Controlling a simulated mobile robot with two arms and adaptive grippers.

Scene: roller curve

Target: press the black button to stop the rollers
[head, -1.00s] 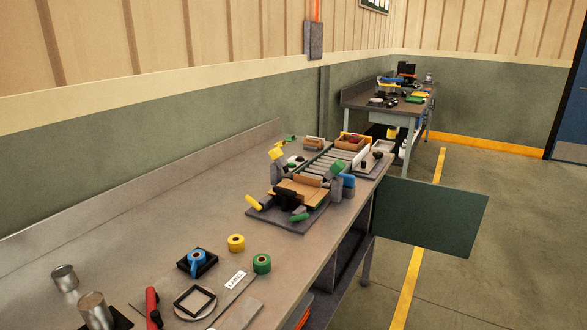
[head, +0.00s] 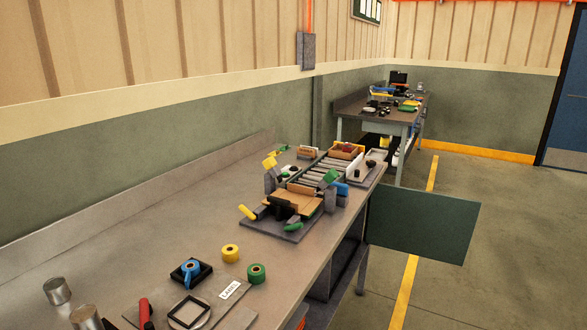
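The grey rollers (head: 318,174) form a short conveyor at the far end of the long bench. Small dark knobs or buttons sit on both sides of it: one on the left plate (head: 290,168) and one on the right plate (head: 370,163). They are too small to tell which is the black button. Whether the rollers turn cannot be told. Neither of my grippers is in view.
The long bench (head: 160,225) runs along the wall. A tape machine (head: 291,202) stands before the rollers. A green panel (head: 422,226) juts out right of the bench. The floor (head: 500,250) is clear.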

